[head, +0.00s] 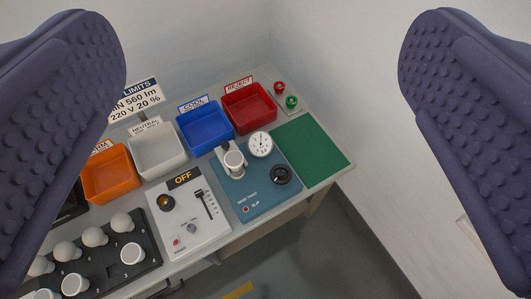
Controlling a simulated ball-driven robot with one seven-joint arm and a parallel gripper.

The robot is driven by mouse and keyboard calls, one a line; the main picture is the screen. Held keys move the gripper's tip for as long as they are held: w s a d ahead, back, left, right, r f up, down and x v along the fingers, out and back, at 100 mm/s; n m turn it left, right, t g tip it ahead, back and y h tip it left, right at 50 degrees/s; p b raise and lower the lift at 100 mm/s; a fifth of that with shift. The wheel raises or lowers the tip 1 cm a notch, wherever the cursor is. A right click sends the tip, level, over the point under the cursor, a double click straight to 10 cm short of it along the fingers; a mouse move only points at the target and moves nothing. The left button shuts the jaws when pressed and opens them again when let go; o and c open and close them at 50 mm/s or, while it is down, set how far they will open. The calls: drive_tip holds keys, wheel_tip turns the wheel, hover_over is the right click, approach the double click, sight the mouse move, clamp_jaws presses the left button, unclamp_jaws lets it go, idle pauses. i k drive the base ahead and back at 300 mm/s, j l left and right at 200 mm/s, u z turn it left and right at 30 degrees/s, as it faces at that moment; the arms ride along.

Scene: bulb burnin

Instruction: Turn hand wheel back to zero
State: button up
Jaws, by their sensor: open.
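The hand wheel (281,174) is a small black wheel on the right part of a blue-teal test stand (236,196). A white round dial gauge (260,144) with a dark needle stands at the back of the stand; its reading is too small to tell. A white-grey cup-like fixture (234,160) stands left of the gauge. My gripper (260,150) is open, its two dark purple padded fingers at the left and right picture edges. It is empty and high above the bench, apart from the wheel.
A white control box (187,215) with an "OFF" display is left of the stand. Bulbs stand in a black rack (100,267) at lower left. Orange, grey, blue and red bins (250,108) line the back. A green mat (310,151) lies clear at right, near walls.

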sight(280, 180)
drive_tip(key=i+l+u, duration=0.2)
drive_tip(key=i+l, duration=0.2)
drive_tip(key=i+l+u, duration=0.2)
drive_tip(key=i+l, duration=0.2)
drive_tip(key=l, duration=0.15)
